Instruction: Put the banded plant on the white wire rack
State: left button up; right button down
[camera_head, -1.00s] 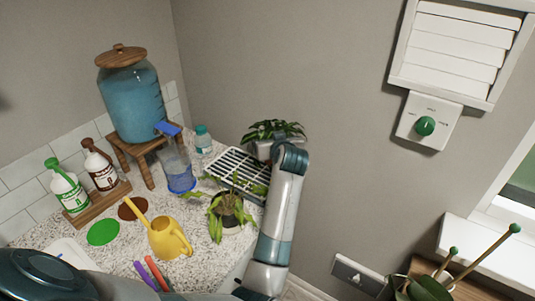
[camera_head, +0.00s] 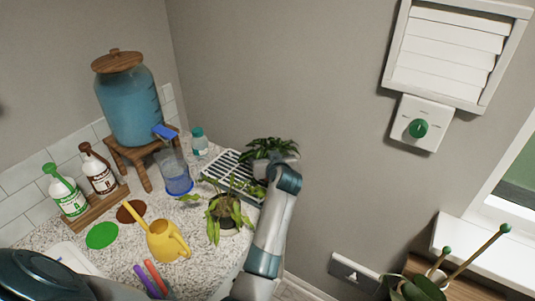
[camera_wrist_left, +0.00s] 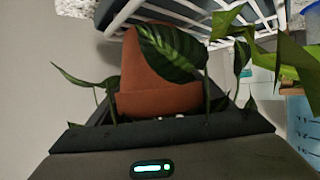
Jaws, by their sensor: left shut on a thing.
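The banded plant (camera_head: 267,147) has dark green leaves with pale stripes. In the left wrist view it shows as striped leaves (camera_wrist_left: 172,54) and a terracotta pot (camera_wrist_left: 160,82). My left gripper (camera_head: 274,162) is shut on this pot, which sits between the jaws (camera_wrist_left: 160,118). The white wire rack (camera_head: 219,165) is on the counter by the wall, with the plant over its far right end. Rack bars (camera_wrist_left: 205,22) also show close to the pot in the left wrist view. I cannot tell if they touch. My right gripper is not in view.
A trailing plant (camera_head: 226,212) in a pale pot stands just in front of the rack. A blue-based clear pitcher (camera_head: 176,172), a small teal-capped bottle (camera_head: 200,142) and a yellow watering can (camera_head: 164,240) stand to the left. The rack's visible bars look clear.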

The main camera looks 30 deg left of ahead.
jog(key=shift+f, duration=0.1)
pick_arm(q)
jog(key=o, duration=1.2)
jog(key=shift+f, duration=0.15)
jog(key=o, duration=0.3)
jog(key=shift+o, duration=0.2)
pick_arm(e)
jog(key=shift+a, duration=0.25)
